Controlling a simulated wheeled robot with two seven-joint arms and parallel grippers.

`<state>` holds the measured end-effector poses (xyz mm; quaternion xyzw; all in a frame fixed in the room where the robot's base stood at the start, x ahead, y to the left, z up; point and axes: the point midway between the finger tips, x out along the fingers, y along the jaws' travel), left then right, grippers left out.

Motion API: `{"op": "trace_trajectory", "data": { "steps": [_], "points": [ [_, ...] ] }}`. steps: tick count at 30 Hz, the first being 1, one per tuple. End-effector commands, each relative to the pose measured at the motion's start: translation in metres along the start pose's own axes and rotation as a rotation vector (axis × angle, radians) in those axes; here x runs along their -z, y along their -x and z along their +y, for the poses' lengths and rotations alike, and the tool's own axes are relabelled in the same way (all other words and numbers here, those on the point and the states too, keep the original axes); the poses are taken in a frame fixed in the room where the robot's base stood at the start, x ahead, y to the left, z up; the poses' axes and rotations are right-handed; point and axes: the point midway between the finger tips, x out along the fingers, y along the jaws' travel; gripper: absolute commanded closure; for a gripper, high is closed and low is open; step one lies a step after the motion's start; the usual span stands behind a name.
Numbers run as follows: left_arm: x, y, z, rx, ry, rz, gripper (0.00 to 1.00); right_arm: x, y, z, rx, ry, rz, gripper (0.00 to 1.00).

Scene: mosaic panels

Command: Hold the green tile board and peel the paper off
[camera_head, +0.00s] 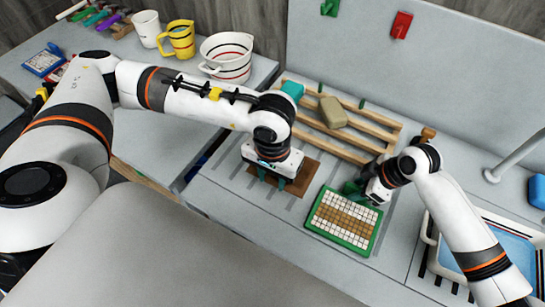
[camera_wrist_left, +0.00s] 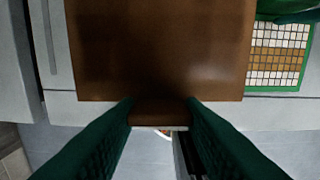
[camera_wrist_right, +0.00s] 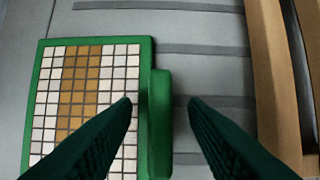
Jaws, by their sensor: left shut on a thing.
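The green tile board (camera_head: 310,221) lies flat on the grey counter, with white tiles and a band of brown tiles. It also shows in the right wrist view (camera_wrist_right: 35,110), with a raised green grip (camera_wrist_right: 160,125) along its right edge. The brown paper (camera_head: 312,173) is apart from the board, to its left; its plain face fills the upper left wrist view (camera_wrist_left: 160,45). My left gripper (camera_wrist_left: 160,103) is shut on the paper's narrow tab. My right gripper (camera_wrist_right: 161,103) is open, its fingers on either side of the green grip with gaps showing.
A slatted wooden rack (camera_head: 378,129) behind the board holds a tan sponge (camera_head: 333,112) and a teal block (camera_head: 292,90). A white tub (camera_head: 431,240) with blue inside stands at right. A white bowl (camera_head: 228,45) and mugs stand at back left.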

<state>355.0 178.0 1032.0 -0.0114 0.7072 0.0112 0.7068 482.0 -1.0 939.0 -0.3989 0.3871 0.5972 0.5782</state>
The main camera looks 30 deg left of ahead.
Motion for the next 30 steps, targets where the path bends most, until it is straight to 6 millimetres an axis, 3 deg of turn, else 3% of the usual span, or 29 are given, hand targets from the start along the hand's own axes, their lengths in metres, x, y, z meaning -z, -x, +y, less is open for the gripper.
{"op": "trace_trajectory", "data": {
  "steps": [15, 21, 30],
  "points": [
    [0.000, 0.000, 0.000, 0.000, 0.000, 0.000, 0.86, 0.000, 0.098, -0.001, 0.004, 0.001, 0.000, 0.60],
    [0.000, 0.000, 0.000, 0.000, 0.000, 0.000, 0.86, 0.000, 0.113, -0.001, 0.003, 0.000, -0.001, 0.60],
    [0.000, 0.000, 0.000, 0.000, 0.000, 0.000, 0.86, 0.000, 0.114, 0.000, 0.001, 0.000, -0.001, 0.60]
  ]
}}
